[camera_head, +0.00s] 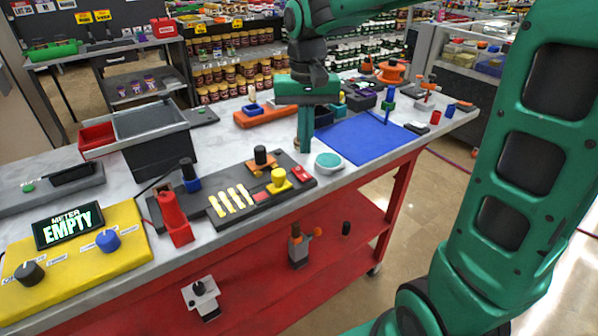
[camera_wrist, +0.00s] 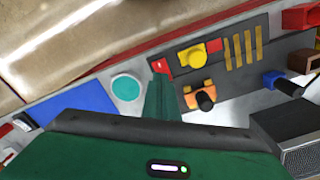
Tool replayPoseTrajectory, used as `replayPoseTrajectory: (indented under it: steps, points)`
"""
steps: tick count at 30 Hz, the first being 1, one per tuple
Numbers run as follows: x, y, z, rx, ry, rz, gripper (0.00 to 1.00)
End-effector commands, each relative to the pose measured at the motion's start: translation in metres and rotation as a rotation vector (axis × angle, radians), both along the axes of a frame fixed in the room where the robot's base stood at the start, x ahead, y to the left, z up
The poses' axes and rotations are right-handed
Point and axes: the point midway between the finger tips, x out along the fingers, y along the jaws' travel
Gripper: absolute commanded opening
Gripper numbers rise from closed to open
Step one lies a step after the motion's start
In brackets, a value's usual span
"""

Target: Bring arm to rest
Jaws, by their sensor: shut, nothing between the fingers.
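My green arm reaches in from the right in the head view, over the workbench (camera_head: 230,137). My gripper (camera_head: 303,148) points down above the bench, its fingers together and empty. It sits between the dark grey control board (camera_head: 232,207) and the blue mat (camera_head: 362,137), just behind a round teal-topped disc (camera_head: 328,161). In the wrist view my gripper (camera_wrist: 160,75) shows as a narrow closed green shape near the red block at the board's end. I cannot tell whether the fingertips touch the bench top.
A yellow meter box (camera_head: 118,250) reading "EMPTY" stands at the front left. A grey bin (camera_head: 150,122) and a red bottle-like part (camera_head: 173,215) stand left of my gripper. An orange part (camera_head: 265,117) lies behind it. The blue mat is mostly clear.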

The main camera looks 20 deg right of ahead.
Motion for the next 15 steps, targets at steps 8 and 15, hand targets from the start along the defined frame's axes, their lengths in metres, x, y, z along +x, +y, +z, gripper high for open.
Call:
replayPoseTrajectory:
  steps: [8, 15]
  points:
    - [-0.002, -0.003, 0.0, -0.002, 0.0, -0.004, 0.0]
    - [-0.063, -0.072, -0.005, -0.034, -0.003, -0.087, 0.0]
